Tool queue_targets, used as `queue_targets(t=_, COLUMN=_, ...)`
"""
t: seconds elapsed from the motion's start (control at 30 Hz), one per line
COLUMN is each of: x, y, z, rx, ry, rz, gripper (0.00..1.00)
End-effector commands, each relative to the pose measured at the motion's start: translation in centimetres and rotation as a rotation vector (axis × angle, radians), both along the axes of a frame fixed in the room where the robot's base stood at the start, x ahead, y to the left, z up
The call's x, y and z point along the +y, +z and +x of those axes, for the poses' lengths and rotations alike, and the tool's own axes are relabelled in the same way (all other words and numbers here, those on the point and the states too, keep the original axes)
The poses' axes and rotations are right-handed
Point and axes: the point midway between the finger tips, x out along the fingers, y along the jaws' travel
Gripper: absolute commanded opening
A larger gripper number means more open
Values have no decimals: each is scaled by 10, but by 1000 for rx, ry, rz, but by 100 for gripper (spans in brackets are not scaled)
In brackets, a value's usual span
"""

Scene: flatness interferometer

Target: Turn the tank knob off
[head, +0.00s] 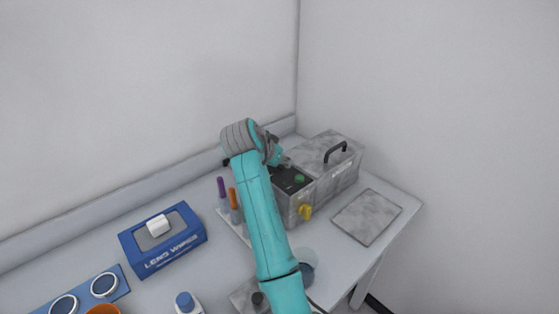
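A grey speckled box-shaped unit (345,178) with a black carry handle (336,151) stands at the back right of the table. Its lower front part has a dark top panel with a green round control (299,178). A yellow knob (305,212) sits on its front face. I cannot tell from the labels which control is the tank knob. My teal arm reaches up from the bottom. My gripper (284,161) is small and partly hidden behind the wrist, above the dark panel and apart from the yellow knob. Its fingers are too unclear to tell open from shut.
A blue lens wipes box (170,258) stands at left. Purple (221,187) and orange-handled (233,198) tools stand left of my arm. A blue-capped bottle (186,303) and a blue holder with round lenses (122,288) are in front. A grey flat plate (367,217) lies at right.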

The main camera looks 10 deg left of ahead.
Motion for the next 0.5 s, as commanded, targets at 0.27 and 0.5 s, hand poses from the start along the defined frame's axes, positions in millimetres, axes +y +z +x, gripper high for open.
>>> queue_targets(t=0.27, x=2, y=1, z=1, rx=0, ry=-207, rz=0, gripper=7)
queue_targets(t=0.5, x=3, y=0, z=1, rx=1, ry=-317, rz=-1, gripper=7)
